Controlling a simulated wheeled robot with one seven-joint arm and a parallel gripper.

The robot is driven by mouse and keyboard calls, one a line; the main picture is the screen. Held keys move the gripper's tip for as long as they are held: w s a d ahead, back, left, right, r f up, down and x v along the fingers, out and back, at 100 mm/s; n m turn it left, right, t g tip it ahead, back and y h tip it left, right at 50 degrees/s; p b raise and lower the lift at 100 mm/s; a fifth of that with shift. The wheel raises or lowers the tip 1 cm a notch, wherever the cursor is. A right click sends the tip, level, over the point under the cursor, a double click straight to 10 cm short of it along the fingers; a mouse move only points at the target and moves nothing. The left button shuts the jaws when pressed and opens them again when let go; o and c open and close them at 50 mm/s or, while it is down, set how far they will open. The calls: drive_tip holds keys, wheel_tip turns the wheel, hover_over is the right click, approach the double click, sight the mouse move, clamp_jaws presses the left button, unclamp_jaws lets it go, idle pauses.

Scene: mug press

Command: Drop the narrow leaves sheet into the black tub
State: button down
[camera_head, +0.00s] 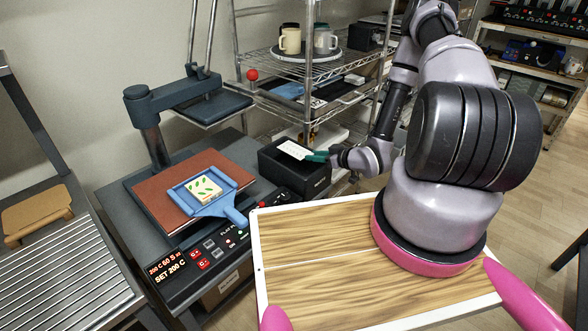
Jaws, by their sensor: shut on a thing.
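My gripper (317,156) is shut on a small white sheet (294,149). The sheet's printed side is too small to make out, so I cannot tell its pattern. The gripper holds the sheet over the black tub (314,184), an open box standing to the right of the press. The sheet seems to be above the tub's opening, near its back. The tub's inside is dark and partly hidden by the sheet and gripper.
The press's upper plate (215,106) is raised. A blue paddle (229,212) with a cream leaf-printed piece (204,188) lies on its brown bed (150,190). A wire shelf (277,70) with mugs stands behind the tub. A wood-topped board (320,235) lies in front.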

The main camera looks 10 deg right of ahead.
drive_tip(key=shift+f, duration=0.1)
drive_tip(key=c, duration=0.6)
unclamp_jaws()
drive_tip(key=shift+o, duration=0.2)
drive_tip(key=shift+s, duration=0.1)
drive_tip(key=v, duration=1)
drive_tip(key=shift+s+d, duration=0.15)
drive_tip(key=shift+s, duration=0.1)
